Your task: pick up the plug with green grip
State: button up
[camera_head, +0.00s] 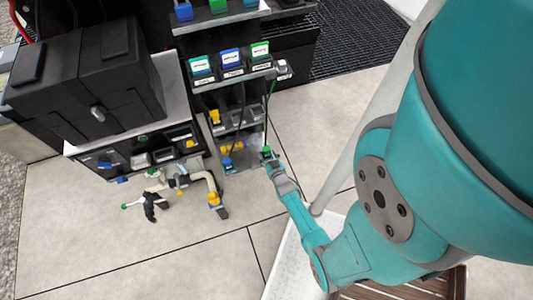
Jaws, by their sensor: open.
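A small green piece (266,151), which looks like the green grip of a plug, is at the lower right edge of the dark rack. A thin dark cable runs up from near it. My gripper (271,161) is right at this green piece, at the end of my teal arm. The gripper is open. It is small in the picture, and I cannot tell whether its fingers are around the green piece or just beside it. The lower part of the plug is hidden.
The rack holds labelled teal, blue and green blocks (230,59) and small yellow and blue parts below. A black case (88,75) stands on a cart at left. A jointed stand with a green tip (125,206) is below it. Tiled floor (190,255) is clear in front.

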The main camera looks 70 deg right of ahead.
aim_at(267, 153)
jog(key=shift+x, duration=1.5)
jog(key=shift+c, duration=0.2)
grip_shut()
jog(key=shift+d, duration=0.1)
